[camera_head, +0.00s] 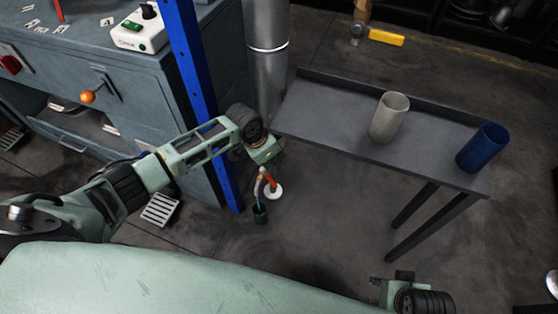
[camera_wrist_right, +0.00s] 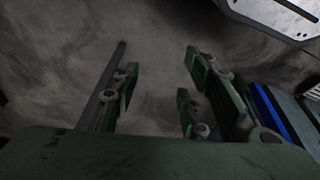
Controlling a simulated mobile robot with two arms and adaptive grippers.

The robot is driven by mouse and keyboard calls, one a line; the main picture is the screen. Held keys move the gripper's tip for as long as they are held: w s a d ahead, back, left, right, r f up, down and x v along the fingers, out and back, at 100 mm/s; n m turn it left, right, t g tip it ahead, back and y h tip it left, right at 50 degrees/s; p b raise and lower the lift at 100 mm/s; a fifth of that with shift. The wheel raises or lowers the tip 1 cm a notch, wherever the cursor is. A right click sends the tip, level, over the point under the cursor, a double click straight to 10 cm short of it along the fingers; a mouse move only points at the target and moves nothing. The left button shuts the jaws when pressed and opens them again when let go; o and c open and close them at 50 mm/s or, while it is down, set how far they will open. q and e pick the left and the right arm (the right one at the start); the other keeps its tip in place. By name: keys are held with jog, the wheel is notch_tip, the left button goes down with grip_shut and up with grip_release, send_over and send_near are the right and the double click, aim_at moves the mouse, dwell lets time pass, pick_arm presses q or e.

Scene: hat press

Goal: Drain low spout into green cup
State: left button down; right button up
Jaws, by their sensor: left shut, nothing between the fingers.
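My right gripper (camera_head: 385,284) is at the bottom right of the head view, away from the spout. In the right wrist view its fingers (camera_wrist_right: 155,95) are apart with nothing between them.
A dark side table (camera_head: 330,110) bears a grey cup (camera_head: 390,118) and a blue cup (camera_head: 483,148). A blue post (camera_head: 200,100) and a grey cabinet (camera_head: 110,110) with an orange knob (camera_head: 88,97) stand left.

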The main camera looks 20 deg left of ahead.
aim_at(270, 179)
pick_arm(q)
jog(key=b+x, duration=0.4)
jog(key=x, duration=0.5)
jog(key=shift+f, duration=0.4)
pick_arm(e)
jog(key=v, duration=0.6)
jog(key=shift+r+t, duration=0.2)
jog(key=shift+t, duration=0.1)
pick_arm(q)
jog(key=shift+s, duration=0.1)
pick_arm(e)
jog(key=shift+s+d+r, duration=0.1)
jog(key=shift+s+d, duration=0.05)
